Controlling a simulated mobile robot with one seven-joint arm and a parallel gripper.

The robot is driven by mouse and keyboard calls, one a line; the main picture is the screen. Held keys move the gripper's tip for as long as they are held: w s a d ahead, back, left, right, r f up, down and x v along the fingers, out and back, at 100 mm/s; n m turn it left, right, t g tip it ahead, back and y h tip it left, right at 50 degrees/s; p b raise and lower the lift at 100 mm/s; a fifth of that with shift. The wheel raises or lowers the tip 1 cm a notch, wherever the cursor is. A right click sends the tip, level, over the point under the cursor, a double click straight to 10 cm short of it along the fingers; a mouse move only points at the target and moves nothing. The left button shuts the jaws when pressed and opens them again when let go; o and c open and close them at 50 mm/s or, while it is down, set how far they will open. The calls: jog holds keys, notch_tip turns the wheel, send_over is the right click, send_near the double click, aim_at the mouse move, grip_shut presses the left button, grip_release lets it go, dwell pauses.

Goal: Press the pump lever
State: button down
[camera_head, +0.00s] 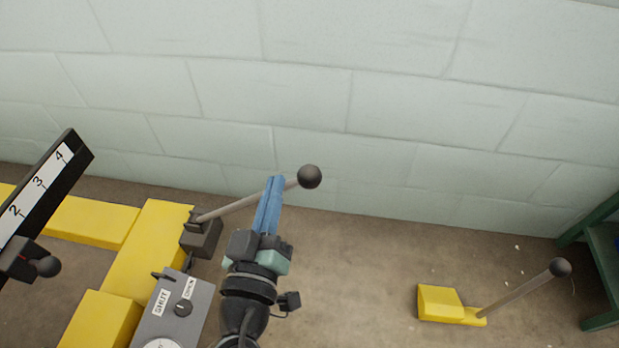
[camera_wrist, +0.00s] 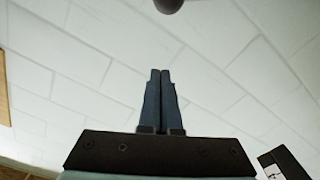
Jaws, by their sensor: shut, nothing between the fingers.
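A lever with a grey rod (camera_head: 237,207) and a dark ball knob (camera_head: 310,177) rises to the right from a dark block (camera_head: 203,238) on the yellow frame. My gripper (camera_head: 275,180) has its blue fingers shut together and empty. In the head view the fingers cross in front of the rod, left of the knob; I cannot tell whether they touch it. In the wrist view the closed fingertips (camera_wrist: 160,75) point up toward a dark round knob (camera_wrist: 168,4), cut off by the top edge, with a gap between.
A second lever with a dark knob (camera_head: 560,267) stands on a yellow base (camera_head: 440,303) at right. A grey control box (camera_head: 172,312) with a dial and a black numbered scale (camera_head: 45,190) are at left. A green stand (camera_head: 602,250) is at far right. A pale block wall stands behind.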

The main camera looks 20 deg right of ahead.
jog(key=shift+s+d+f, duration=0.15)
jog(key=shift+f, duration=0.65)
jog(key=b, duration=0.2)
send_over(300, 177)
jog(key=w, duration=0.2)
jog(key=shift+w+a+r, duration=0.1)
jog(key=shift+w+a, duration=0.1)
jog(key=shift+a, duration=0.15)
jog(key=f, duration=0.1)
jog(key=s+f+b, duration=0.1)
jog(key=shift+s+d+f, duration=0.2)
jog(key=shift+s+f, duration=0.1)
jog(key=shift+s+d+f, duration=0.15)
jog(key=shift+s+f, duration=0.2)
